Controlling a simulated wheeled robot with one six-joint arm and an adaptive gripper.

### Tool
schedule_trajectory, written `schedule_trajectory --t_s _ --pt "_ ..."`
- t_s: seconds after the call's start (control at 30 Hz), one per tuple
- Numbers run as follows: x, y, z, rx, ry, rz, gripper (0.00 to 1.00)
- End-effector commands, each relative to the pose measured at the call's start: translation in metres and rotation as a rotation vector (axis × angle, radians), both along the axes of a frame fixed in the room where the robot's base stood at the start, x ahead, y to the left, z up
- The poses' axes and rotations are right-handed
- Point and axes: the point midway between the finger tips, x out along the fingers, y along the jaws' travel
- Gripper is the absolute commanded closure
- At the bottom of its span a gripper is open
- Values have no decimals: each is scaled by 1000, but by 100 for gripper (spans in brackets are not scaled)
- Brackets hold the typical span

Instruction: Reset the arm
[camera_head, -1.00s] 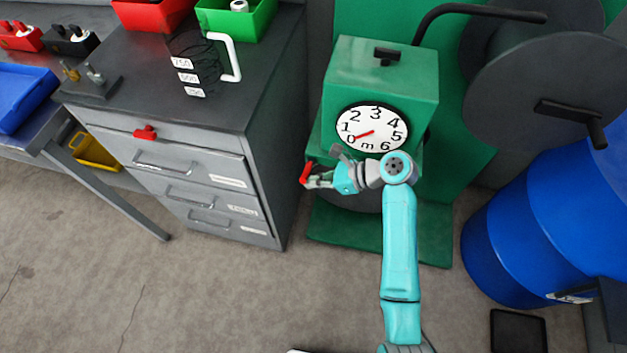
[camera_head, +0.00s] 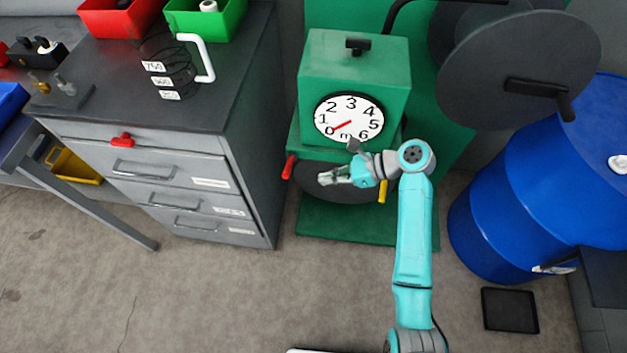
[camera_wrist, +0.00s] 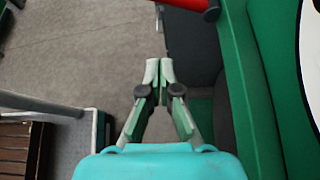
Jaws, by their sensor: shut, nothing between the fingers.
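My gripper (camera_head: 326,178) is shut and empty at the end of my turquoise arm, in front of the green machine (camera_head: 357,70) with the round dial (camera_head: 349,117). In the wrist view my gripper (camera_wrist: 160,62) shows its two fingertips together with nothing between them. A red-handled lever (camera_head: 289,167) is to the left of the gripper, apart from it in the head view. A red grip (camera_wrist: 190,4) shows at the top of the wrist view. A yellow handle (camera_head: 382,191) is just right of the gripper, below my wrist.
A grey drawer cabinet (camera_head: 170,190) with a measuring jug (camera_head: 172,65) and bins on top stands to the left. A blue drum (camera_head: 530,200) and a black tray (camera_head: 510,310) are to the right. Open floor (camera_head: 200,300) lies in front.

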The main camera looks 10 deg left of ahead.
Motion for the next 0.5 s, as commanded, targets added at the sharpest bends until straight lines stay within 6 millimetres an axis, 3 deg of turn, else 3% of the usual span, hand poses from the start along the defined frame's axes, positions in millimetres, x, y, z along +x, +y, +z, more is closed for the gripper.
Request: schedule_trajectory --t_s 0.5 --pt "1 -10 5 -1 1 0 100"
